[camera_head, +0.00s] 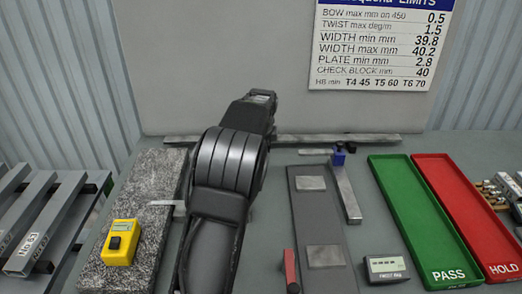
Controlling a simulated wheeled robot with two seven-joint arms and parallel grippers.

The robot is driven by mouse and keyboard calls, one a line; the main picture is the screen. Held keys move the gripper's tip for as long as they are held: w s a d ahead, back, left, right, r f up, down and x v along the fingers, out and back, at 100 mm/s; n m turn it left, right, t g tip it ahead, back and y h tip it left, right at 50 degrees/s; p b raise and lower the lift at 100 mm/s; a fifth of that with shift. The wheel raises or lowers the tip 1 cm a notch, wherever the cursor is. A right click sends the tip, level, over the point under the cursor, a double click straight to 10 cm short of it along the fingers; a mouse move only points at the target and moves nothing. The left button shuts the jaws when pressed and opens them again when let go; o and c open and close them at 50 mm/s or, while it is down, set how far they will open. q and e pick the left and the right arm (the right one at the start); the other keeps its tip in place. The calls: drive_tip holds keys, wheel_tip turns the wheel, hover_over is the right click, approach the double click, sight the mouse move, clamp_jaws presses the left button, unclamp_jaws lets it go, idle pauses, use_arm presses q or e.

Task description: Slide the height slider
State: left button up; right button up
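One black arm of mine, apparently the left, rises from the bottom edge left of centre and reaches over the table. Its far end (260,97) is a dark block near the table's back edge; no fingertips show, so I cannot tell whether the gripper is open or shut. No part clearly readable as a height slider shows. A thin metal strip (167,203) sticks out left of my arm above the granite slab (150,225); the rest is hidden behind the arm. A small blue block (338,157) sits at the far end of a steel bar (346,195). My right gripper is not in view.
A yellow gauge (121,243) sits on the granite. A dark plate with two pale pads (316,225), a red handle (290,268) and a small display box (386,268) lie right of my arm. Further right are a green PASS tray (443,268) and a red HOLD tray (497,270).

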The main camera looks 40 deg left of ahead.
use_arm(q)
clamp_jaws()
idle(0.8)
wheel_tip(320, 180, down, 4)
drive_tip(key=shift+r+b, duration=0.25)
drive_tip(key=shift+b, duration=1)
drive_tip(key=shift+s+r, duration=0.1)
drive_tip(key=o, duration=0.6)
unclamp_jaws()
drive_tip(key=shift+o, duration=0.2)
